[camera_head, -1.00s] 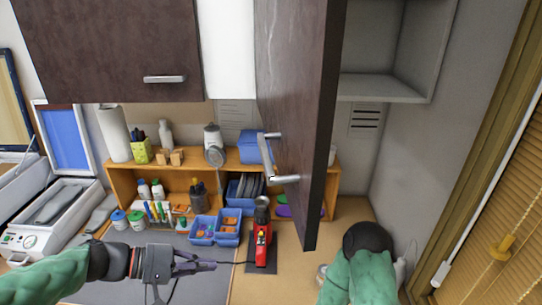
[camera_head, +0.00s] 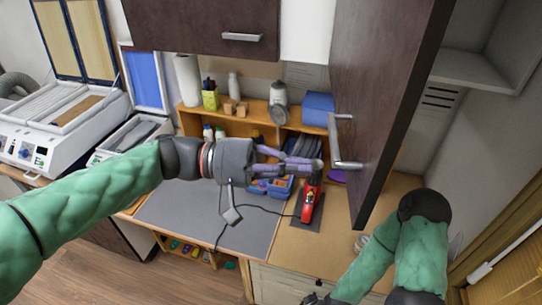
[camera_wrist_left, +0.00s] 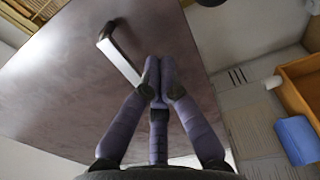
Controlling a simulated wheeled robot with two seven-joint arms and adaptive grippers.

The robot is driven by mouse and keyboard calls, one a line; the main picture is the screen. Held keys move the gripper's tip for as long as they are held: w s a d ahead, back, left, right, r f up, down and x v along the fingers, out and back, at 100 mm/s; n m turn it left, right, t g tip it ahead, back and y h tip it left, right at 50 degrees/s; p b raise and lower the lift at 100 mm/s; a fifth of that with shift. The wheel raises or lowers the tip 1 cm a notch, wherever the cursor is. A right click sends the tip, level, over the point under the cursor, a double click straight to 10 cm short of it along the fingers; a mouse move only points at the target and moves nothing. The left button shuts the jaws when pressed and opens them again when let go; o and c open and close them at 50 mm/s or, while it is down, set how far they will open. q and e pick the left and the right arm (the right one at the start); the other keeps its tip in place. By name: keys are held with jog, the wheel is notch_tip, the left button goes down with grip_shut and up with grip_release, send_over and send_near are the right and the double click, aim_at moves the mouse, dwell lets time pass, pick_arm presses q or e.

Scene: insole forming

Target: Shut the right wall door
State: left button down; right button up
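The right wall door (camera_head: 390,85) is a dark brown panel standing open, swung out from the wall cupboard. Its metal handle (camera_head: 338,150) is on the face turned left. My left gripper (camera_head: 319,163) is left of the door near the handle's lower end. In the left wrist view its fingertips (camera_wrist_left: 160,82) are together, with nothing seen between them. The handle (camera_wrist_left: 120,58) lies just beside the left fingertip; I cannot tell whether they touch. My right gripper (camera_head: 318,298) shows only as a small dark part at the bottom edge, its fingers unclear.
The open cupboard (camera_head: 480,68) is at the upper right. A closed left wall door (camera_head: 200,25) hangs left of it. Below are an orange shelf (camera_head: 255,108), blue bins and a red tool (camera_head: 310,200) on the bench. A white machine (camera_head: 60,120) stands at left.

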pick_arm(q)
jog(key=d+p, duration=0.1)
jog(key=d, duration=0.5)
jog(key=shift+s+p, duration=0.25)
jog(key=shift+p, duration=0.1)
jog(key=shift+d, duration=0.1)
